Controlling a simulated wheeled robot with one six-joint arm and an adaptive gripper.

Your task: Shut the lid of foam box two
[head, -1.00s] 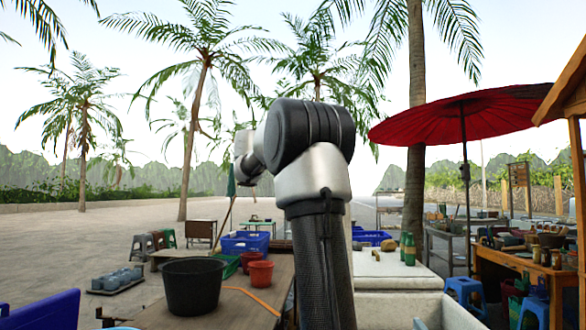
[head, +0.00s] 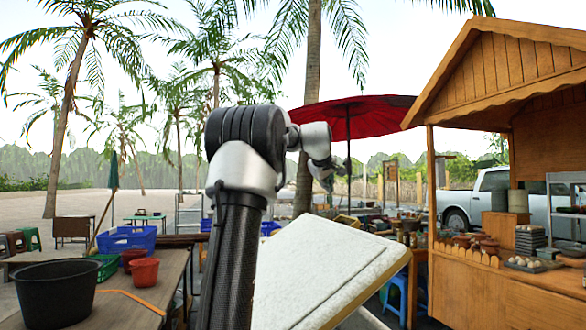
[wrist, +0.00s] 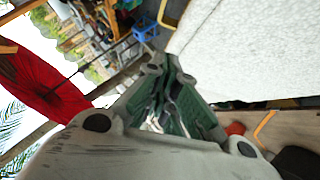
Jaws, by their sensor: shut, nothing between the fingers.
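A white foam lid (head: 325,270) stands raised and tilted in the lower middle of the head view, close to my arm. No number shows on it, so I cannot tell which box it belongs to. The box beneath is mostly hidden or out of frame. In the wrist view a pale, speckled foam surface (wrist: 255,50) fills the upper right. My gripper (wrist: 163,70) is shut and empty, its fingertips near the left edge of that surface; contact cannot be told. In the head view my fingers cannot be made out.
A wooden table at left holds a black bucket (head: 55,292) and a red pot (head: 144,271). A wooden stall (head: 500,285) stands at right, with a blue stool (head: 397,296) beside it. A red umbrella (head: 350,112) is behind my arm.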

